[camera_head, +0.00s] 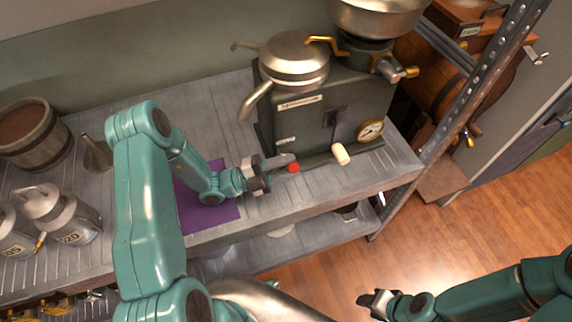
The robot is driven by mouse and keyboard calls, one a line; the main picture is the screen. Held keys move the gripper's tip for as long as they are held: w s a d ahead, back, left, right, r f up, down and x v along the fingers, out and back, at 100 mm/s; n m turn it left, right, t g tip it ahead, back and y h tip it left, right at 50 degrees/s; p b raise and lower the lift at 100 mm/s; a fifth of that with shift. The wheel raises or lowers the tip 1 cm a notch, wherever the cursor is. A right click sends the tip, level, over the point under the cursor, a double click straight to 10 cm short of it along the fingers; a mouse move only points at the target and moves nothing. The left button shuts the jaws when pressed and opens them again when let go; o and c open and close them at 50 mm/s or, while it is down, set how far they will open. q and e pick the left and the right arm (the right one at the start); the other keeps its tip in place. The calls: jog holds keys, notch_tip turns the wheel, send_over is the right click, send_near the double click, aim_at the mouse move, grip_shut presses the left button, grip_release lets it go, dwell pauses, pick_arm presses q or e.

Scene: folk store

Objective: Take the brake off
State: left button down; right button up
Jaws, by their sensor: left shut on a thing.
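A dark green machine (352,100) stands on the metal bench. It has a round gauge (370,130) and a lever with a white handle (341,154) on its front. A red knob (293,168) shows low at the machine's front left; its lever is mostly hidden, and I cannot tell if this is the brake. My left gripper (278,169) is shut on the red-knobbed lever, with the knob showing just past the fingertips. My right gripper (372,302) is above the floor at the lower right, away from the machine; its jaws are too small and dark to read.
A purple mat (207,212) lies under my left forearm. A steel kettle (294,62) and a large metal bowl (378,16) sit on top of the machine. Metal cans (62,218) and a wooden bucket (36,138) stand at the left. A slotted post (478,85) rises at the bench's right end.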

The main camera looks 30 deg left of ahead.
pick_arm(q)
jog(key=shift+w+a, duration=0.1)
jog(key=c, duration=1.1)
grip_release()
